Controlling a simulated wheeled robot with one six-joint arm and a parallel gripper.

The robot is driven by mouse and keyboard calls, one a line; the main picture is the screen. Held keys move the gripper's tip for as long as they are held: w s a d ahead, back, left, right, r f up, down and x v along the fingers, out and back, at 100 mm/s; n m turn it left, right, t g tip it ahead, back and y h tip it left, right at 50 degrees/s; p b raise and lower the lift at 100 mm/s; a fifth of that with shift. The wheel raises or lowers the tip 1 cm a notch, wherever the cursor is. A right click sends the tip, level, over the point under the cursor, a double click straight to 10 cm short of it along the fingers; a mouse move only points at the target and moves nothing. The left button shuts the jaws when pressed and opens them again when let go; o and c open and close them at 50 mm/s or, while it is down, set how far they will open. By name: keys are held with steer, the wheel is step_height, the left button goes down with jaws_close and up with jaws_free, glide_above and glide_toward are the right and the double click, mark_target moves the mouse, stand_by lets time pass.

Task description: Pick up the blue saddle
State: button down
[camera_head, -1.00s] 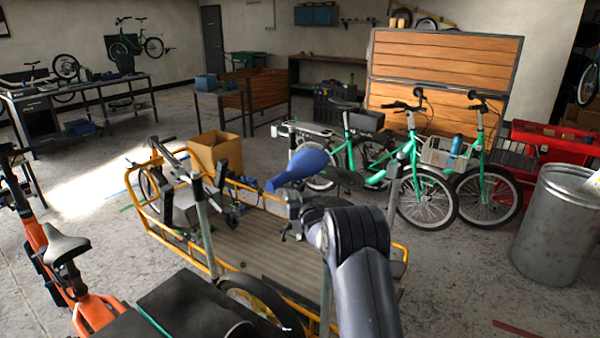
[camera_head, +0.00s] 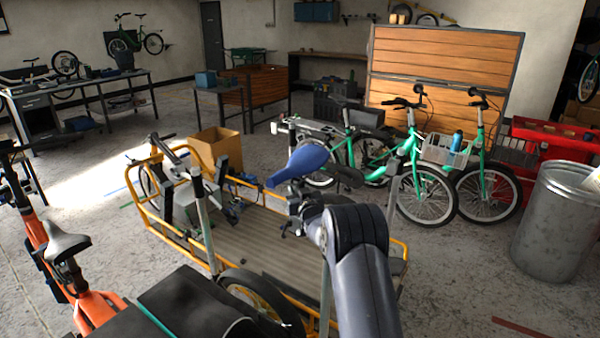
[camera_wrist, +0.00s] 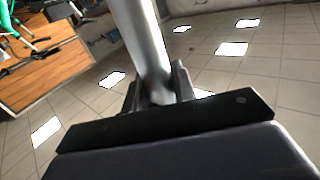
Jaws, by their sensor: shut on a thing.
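The blue saddle (camera_head: 300,162) is near the middle of the head view, above the deck of the yellow cargo bike. Its nose points to the lower left. My gripper (camera_head: 301,204) is just below it, at the end of my dark arm, and its fingers are small and partly hidden there. In the wrist view, a smooth grey metal post (camera_wrist: 145,50) stands between the dark fingers of my gripper (camera_wrist: 158,95), which are shut on it. The blue top of the saddle is out of the wrist view.
The yellow cargo bike (camera_head: 240,241) lies under my arm, with a cardboard box (camera_head: 215,148) beyond it. An orange bike (camera_head: 92,308) stands at left. Green bikes (camera_head: 412,180) and a metal bin (camera_head: 556,225) are at right. Grey floor is open between them.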

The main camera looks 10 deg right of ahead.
mark_target(297, 163)
step_height(297, 163, up, 10)
steer(key=shift+r+b, duration=0.2)
steer(key=shift+b, duration=0.2)
step_height(297, 163, up, 10)
steer(key=p, duration=0.8)
steer(key=shift+p, duration=0.35)
stand_by(1.2)
steer(key=shift+f, duration=0.1)
stand_by(0.8)
